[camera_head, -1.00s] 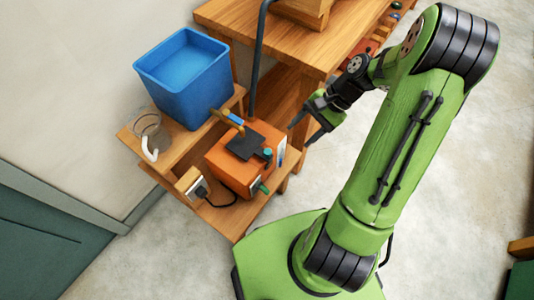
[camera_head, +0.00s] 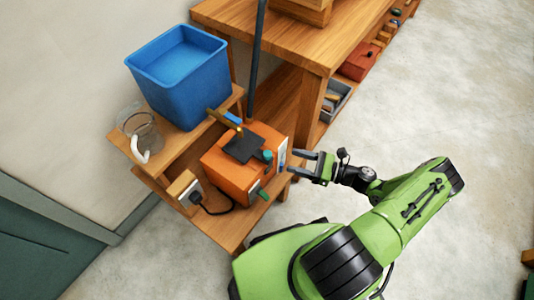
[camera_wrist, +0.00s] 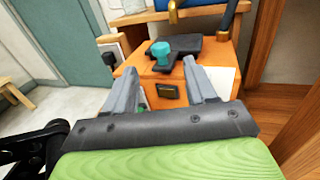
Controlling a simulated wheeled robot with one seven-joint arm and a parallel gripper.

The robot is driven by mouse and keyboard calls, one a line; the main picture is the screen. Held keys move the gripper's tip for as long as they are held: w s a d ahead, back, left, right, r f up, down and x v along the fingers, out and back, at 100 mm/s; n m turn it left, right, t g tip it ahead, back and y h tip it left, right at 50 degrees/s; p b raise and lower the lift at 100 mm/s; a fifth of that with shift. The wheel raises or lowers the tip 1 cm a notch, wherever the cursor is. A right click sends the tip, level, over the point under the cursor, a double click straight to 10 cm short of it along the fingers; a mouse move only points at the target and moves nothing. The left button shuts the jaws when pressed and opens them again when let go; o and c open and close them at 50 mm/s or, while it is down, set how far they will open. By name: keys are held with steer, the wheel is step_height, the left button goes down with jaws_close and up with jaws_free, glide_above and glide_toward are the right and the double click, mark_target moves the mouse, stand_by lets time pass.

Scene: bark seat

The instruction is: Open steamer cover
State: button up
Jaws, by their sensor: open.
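The steamer is an orange box (camera_head: 232,178) on the lower wooden shelf. Its dark square cover (camera_head: 244,147) lies flat on top, with a teal knob (camera_head: 267,156) by its near right edge. In the wrist view the box (camera_wrist: 172,78), the dark cover (camera_wrist: 190,44) and the teal knob (camera_wrist: 160,52) are straight ahead. My gripper (camera_head: 287,162) is open and empty at the box's right side, its fingers pointing left toward it. In the wrist view my open fingers (camera_wrist: 165,80) frame the box front from both sides. I cannot tell whether they touch it.
A blue bin (camera_head: 182,85) and a glass jug (camera_head: 140,130) stand on the upper shelf. A plug socket block (camera_head: 183,187) with a black cable sits left of the box. A dark pipe (camera_head: 257,60) rises behind it. A wooden workbench (camera_head: 290,45) stands behind; the floor at right is clear.

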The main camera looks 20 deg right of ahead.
mark_target(267, 153)
steer(key=b+x, duration=0.1)
steer(key=x, duration=0.9)
steer(key=shift+a, duration=0.15)
steer(key=shift+w, duration=0.1)
jaws_close()
